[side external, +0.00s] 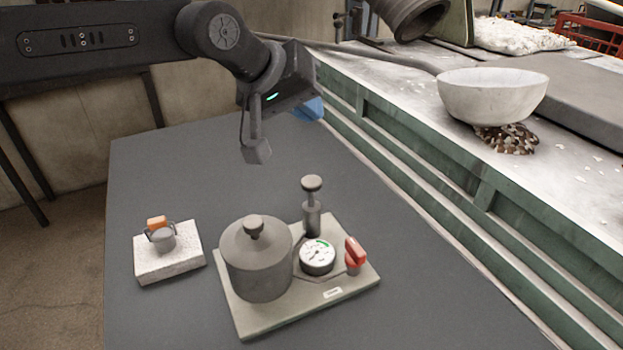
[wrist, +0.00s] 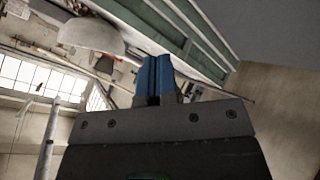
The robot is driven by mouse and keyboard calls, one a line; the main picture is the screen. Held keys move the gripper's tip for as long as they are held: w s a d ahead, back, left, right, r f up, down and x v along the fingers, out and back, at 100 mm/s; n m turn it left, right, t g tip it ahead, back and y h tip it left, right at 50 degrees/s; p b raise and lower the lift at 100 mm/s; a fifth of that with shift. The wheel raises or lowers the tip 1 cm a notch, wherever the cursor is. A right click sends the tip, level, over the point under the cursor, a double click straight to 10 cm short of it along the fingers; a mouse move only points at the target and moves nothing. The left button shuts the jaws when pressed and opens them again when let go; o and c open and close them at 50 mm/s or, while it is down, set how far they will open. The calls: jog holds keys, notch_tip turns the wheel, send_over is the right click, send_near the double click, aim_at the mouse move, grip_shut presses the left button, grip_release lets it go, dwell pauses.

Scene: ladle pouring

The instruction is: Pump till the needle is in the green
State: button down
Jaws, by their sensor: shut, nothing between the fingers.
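The pump (side external: 312,207) is a grey upright cylinder with a round knob on a rod, standing on a beige base plate (side external: 252,320). The rod shows above the cylinder. A round white gauge (side external: 317,257) sits in front of it, with a green band near the top of its dial. The needle is too small to read surely. A lidded grey pot (side external: 258,262) stands to the left and a red valve handle (side external: 355,251) to the right. My gripper (side external: 257,152) is shut and empty, in the air above and behind the plate, apart from everything. Its blue fingertips (wrist: 154,78) show together in the wrist view.
A white block (side external: 168,262) with a small grey orange-topped item (side external: 160,236) lies left of the plate. A green-sided bench (side external: 440,160) with a white bowl (side external: 492,95) runs along the right. The dark table is otherwise mostly clear.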

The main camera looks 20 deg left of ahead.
aim_at(308, 180)
jog(key=shift+f, duration=4.4)
jog(key=shift+f, duration=0.1)
jog(key=shift+f, duration=0.35)
